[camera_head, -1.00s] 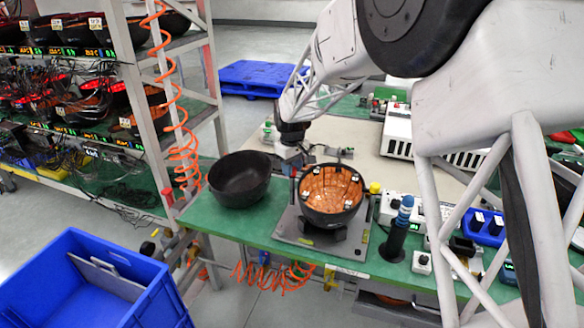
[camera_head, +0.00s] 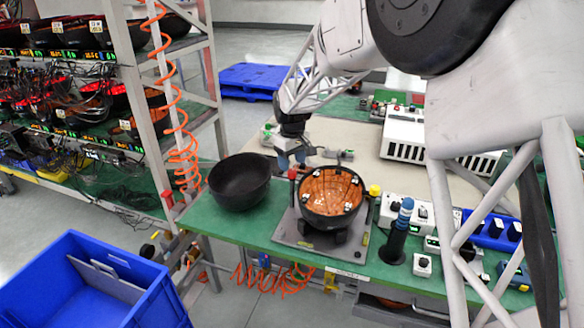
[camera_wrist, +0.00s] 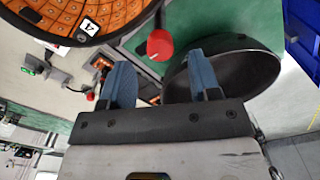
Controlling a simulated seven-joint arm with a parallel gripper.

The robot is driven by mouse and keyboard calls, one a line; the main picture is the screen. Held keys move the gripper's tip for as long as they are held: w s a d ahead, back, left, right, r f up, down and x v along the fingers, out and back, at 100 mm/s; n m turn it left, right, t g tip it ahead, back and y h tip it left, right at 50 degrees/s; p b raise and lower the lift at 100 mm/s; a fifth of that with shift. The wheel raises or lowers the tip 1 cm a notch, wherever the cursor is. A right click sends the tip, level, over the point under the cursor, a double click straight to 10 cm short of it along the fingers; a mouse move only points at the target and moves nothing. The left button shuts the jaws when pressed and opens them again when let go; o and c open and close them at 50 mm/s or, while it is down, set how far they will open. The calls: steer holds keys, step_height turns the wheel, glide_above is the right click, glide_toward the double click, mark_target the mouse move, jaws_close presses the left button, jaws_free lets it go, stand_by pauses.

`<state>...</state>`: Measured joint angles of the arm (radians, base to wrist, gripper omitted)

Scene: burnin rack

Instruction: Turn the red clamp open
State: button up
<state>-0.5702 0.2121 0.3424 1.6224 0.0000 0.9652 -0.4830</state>
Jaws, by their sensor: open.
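The red clamp knob (camera_head: 292,174) stands at the left edge of the fixture plate (camera_head: 300,236), beside the dark bowl with the copper-coloured, tiled inside (camera_head: 330,190). In the wrist view the red knob (camera_wrist: 160,44) shows just beyond the gap between my fingertips, with the tiled bowl (camera_wrist: 70,14) at upper left. My gripper (camera_head: 291,161) is just behind and above the knob. In the wrist view my gripper (camera_wrist: 161,68) has its two blue fingers wide apart, with nothing between them. I see no contact with the knob.
An empty black bowl (camera_head: 240,182) stands left of the fixture, close to my gripper. Right of the fixture are a blue-topped tool in a black holder (camera_head: 398,232) and a switch box (camera_head: 405,208). A blue bin (camera_head: 90,285) stands at lower left.

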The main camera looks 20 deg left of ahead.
mark_target(292, 171)
steer(key=shift+r, duration=2.2)
steer(key=shift+s+d+r, duration=0.1)
steer(key=shift+d+r, duration=0.15)
steer(key=shift+d, duration=0.15)
steer(key=s+d+r+m, duration=0.25)
steer(key=s+d, duration=0.25)
steer(key=d, duration=0.4)
steer(key=s+d+r+m+t, duration=0.1)
steer(key=s+d+r, duration=0.35)
steer(key=d, duration=0.45)
steer(key=s+d+r+m, duration=0.25)
steer(key=s+d, duration=0.25)
steer(key=d, duration=0.5)
steer(key=s+d+f+m, duration=0.1)
steer(key=s+d+m, duration=0.1)
steer(key=s+d, duration=0.3)
steer(key=s+d+f+m+t, duration=0.1)
steer(key=s+d, duration=0.5)
steer(key=s, duration=0.6)
steer(key=s+d+m, duration=0.3)
steer(key=s+d, duration=0.2)
steer(key=s, duration=0.3)
steer(key=shift+s+d+f+t, duration=0.25)
steer(key=shift+s+f+t, duration=0.05)
steer(key=shift+s+f, duration=0.1)
steer(key=shift+w, duration=0.1)
